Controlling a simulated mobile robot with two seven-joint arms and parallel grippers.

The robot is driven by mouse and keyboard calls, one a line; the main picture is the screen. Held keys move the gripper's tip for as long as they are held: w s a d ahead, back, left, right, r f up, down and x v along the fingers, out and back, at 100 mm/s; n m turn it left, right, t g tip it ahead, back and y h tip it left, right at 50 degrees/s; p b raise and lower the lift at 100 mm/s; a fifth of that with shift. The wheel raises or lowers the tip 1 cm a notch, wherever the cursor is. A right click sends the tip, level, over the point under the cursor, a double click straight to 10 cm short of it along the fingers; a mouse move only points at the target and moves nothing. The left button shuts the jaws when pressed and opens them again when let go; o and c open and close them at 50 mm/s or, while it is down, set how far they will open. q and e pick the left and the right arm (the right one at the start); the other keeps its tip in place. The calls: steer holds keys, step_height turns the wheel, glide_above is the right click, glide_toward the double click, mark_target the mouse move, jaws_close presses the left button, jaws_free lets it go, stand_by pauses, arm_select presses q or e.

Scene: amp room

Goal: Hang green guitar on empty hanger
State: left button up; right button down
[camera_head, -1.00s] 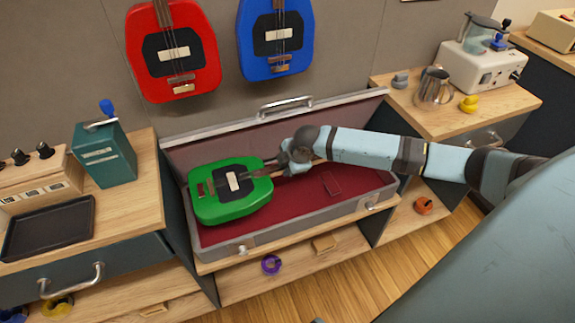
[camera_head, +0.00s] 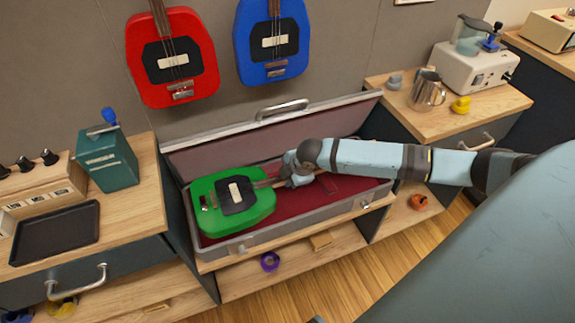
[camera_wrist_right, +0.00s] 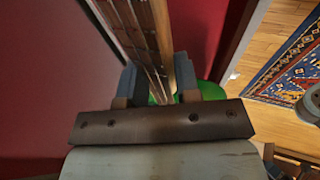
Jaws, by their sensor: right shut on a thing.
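The green guitar (camera_head: 210,216) lies in or just above the left part of an open case with a red lining (camera_head: 330,213). Its neck points right, toward my right gripper (camera_head: 290,176). In the right wrist view my right gripper (camera_wrist_right: 168,85) is shut on the guitar's neck (camera_wrist_right: 140,35), with a finger on each side. A bit of the green body shows beyond the fingers. A red guitar (camera_head: 198,65) and a blue guitar (camera_head: 290,50) hang on the grey wall. No empty hanger shows. My left gripper is not in view.
The case lid (camera_head: 225,138) stands open against the wall. A wooden cabinet top at the left holds a teal box (camera_head: 107,160) and a black tray (camera_head: 55,233). The right cabinet holds a metal pitcher (camera_head: 428,92), a yellow duck-like item (camera_head: 461,104) and a white appliance (camera_head: 470,68).

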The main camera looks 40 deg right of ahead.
steer(key=s+p, duration=0.1)
steer(key=s, duration=0.1)
steer(key=s+a+p, duration=0.1)
steer(key=shift+s+r+p, duration=0.15)
steer(key=shift+s+p, duration=0.2)
steer(key=shift+s, duration=0.05)
stand_by(0.6)
